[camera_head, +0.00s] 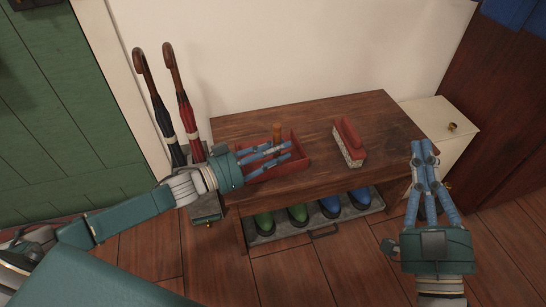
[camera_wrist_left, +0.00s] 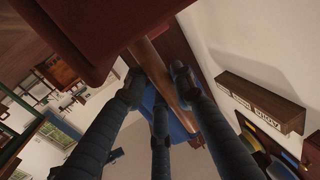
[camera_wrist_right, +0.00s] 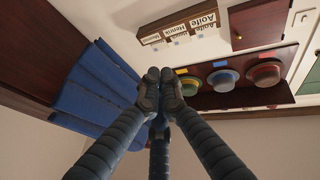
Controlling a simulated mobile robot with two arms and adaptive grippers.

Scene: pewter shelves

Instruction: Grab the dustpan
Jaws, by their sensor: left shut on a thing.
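The red dustpan (camera_head: 294,166) sits on the wooden bench (camera_head: 230,125), towards its left half. Its wooden handle (camera_head: 277,130) points up. My left gripper (camera_head: 286,150) reaches over the dustpan from the left and is shut on its handle. In the left wrist view the handle (camera_wrist_left: 160,70) runs between the fingers, and the dustpan's dark red body (camera_wrist_left: 85,25) fills the top. My right gripper (camera_head: 424,150) is shut and empty off the bench's right end. Its fingertips (camera_wrist_right: 160,85) touch in the right wrist view.
A red-backed brush (camera_head: 350,140) stands on the bench, right of the dustpan. Two umbrellas (camera_head: 185,105) lean at the bench's left. Green and blue boots (camera_head: 298,213) stand in a tray (camera_head: 322,232) below. A cream cabinet (camera_head: 440,115) stands at the right.

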